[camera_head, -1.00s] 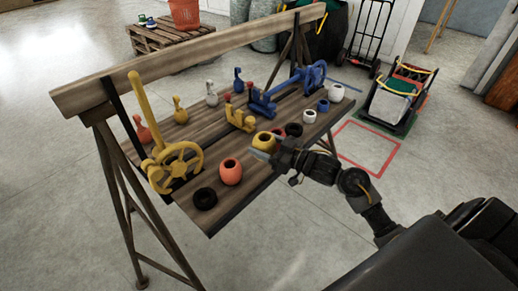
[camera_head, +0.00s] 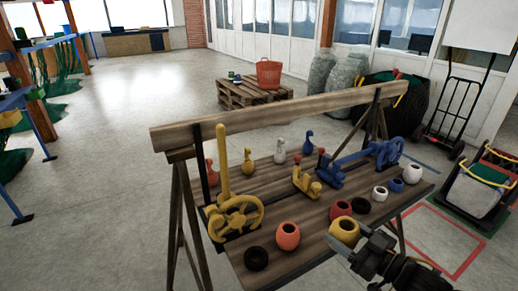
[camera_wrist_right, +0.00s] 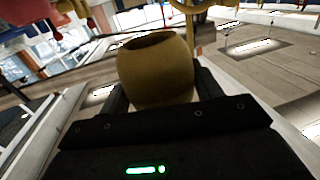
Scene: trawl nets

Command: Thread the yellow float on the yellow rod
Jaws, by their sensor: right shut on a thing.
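The yellow float (camera_head: 344,232), a round pot shape with a dark opening, is at the near right of the wooden bench. It also shows large and upright between my right fingers in the right wrist view (camera_wrist_right: 157,75). My right gripper (camera_head: 347,243) is shut on it, coming from the near right; I cannot tell whether the float still touches the bench. The yellow rod (camera_head: 223,160) stands upright, slightly tilted, at the bench's left, behind a yellow handwheel (camera_head: 236,217). My left gripper is not in view.
A red float (camera_head: 340,209) is just behind. Blue (camera_head: 396,185) and white floats (camera_head: 412,173) sit at right. A raised wooden beam (camera_head: 290,112) runs along the back.

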